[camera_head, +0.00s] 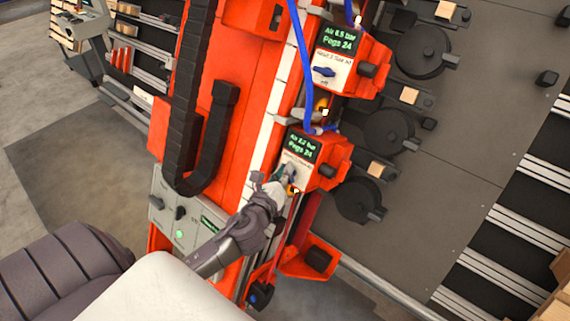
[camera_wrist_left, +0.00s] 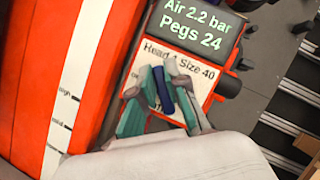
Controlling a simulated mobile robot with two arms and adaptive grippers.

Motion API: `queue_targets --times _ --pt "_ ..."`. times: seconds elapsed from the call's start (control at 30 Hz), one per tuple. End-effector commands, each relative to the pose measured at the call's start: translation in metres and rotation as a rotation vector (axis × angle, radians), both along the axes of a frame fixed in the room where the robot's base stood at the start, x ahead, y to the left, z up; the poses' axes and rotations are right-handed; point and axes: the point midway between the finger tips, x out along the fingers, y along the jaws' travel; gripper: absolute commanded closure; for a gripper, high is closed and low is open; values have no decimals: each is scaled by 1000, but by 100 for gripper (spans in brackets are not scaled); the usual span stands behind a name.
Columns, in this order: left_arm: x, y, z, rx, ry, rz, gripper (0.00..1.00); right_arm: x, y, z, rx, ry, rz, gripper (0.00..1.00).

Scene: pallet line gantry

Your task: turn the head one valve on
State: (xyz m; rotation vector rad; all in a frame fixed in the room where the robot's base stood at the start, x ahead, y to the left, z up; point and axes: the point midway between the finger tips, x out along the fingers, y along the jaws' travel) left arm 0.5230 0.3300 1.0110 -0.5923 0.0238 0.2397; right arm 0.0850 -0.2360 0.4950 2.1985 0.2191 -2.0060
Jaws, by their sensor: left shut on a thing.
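The head one unit is an orange box with a green-lettered display (camera_wrist_left: 200,27) reading Air 2.2 bar, Pegs 24. Below the display is a white plate (camera_wrist_left: 207,76) marked Head 1 Size 40. The blue handle of the head one valve (camera_wrist_left: 161,90) shows on this plate in the left wrist view. My left gripper (camera_wrist_left: 164,84) is shut on the handle, with grey-green fingers on both sides. The fingers hide part of the plate and its lower markings. In the head view my left gripper (camera_head: 284,174) is at the lower unit's plate. My right gripper is not in view.
Above is the head two unit (camera_head: 340,62), with its own blue valve handle (camera_head: 323,72). A blue hose (camera_head: 304,70) runs down between the units. Dark round parts (camera_head: 423,50) stand to the right. A control panel (camera_head: 178,215) with a green light is at the lower left.

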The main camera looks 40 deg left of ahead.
Motion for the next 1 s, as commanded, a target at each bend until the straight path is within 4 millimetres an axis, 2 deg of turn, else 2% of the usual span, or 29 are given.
queue_targets --times 0.03,0.6,1.0 --pt "0 0 5 -46 4 25 100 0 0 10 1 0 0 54" --pt "-1 3 3 -511 39 274 100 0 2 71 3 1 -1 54" --pt "-3 4 -2 -735 57 394 100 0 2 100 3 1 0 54"
